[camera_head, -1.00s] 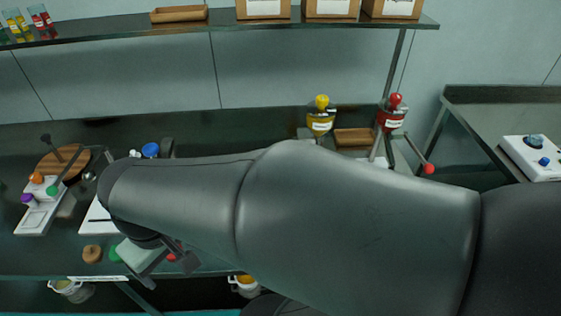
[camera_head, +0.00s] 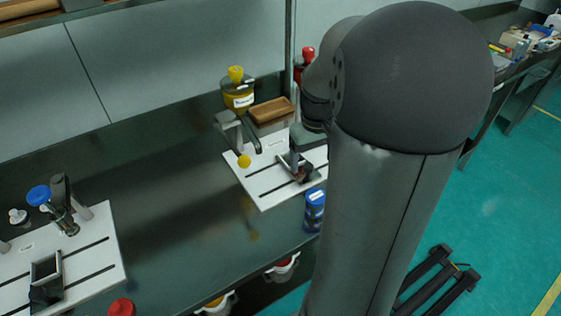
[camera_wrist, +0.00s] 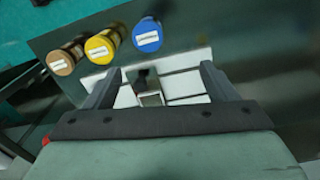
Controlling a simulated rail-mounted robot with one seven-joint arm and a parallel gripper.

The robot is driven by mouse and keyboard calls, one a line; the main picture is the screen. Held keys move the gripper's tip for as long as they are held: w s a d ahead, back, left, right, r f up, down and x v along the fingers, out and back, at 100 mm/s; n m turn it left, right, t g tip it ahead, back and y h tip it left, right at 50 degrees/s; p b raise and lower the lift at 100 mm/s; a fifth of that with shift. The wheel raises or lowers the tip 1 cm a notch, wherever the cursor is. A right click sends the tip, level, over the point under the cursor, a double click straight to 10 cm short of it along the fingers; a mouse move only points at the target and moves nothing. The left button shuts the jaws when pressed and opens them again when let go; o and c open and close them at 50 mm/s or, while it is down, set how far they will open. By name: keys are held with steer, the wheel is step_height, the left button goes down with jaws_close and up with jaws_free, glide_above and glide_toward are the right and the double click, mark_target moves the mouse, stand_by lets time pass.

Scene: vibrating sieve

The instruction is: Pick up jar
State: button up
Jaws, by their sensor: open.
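A jar with a blue lid (camera_head: 315,198) stands at the front edge of the bench, just left of my arm. It also shows in the wrist view (camera_wrist: 147,36), beside a yellow-lidded jar (camera_wrist: 102,47) and a brown-lidded jar (camera_wrist: 66,58); those two are not seen in the head view, where my arm covers that side. My gripper (camera_wrist: 160,78) is open, with nothing between its fingers. It is over the white plate (camera_head: 262,198), apart from the jars, which lie beyond the fingertips in the wrist view. In the head view my arm partly hides it.
A small metal tray (camera_wrist: 150,97) sits on the plate below my gripper. Bench between is clear.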

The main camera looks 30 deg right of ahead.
mark_target(316, 195)
steer(key=d+f, duration=0.1)
steer(key=f, duration=0.3)
steer(key=d+f, duration=0.1)
steer(key=f, duration=0.4)
steer(key=d+f, duration=0.1)
steer(key=f, duration=0.4)
steer(key=shift+w+d+f, duration=0.15)
steer(key=shift+w+d, duration=0.05)
steer(key=shift+d, duration=0.15)
steer(key=shift+s+a+f, duration=0.1)
steer(key=shift+a+f, duration=0.1)
steer(key=shift+f, duration=1.3)
steer(key=shift+a+f, duration=0.2)
steer(key=shift+f, duration=1.3)
steer(key=c, duration=1.1)
steer(key=shift+r, duration=0.1)
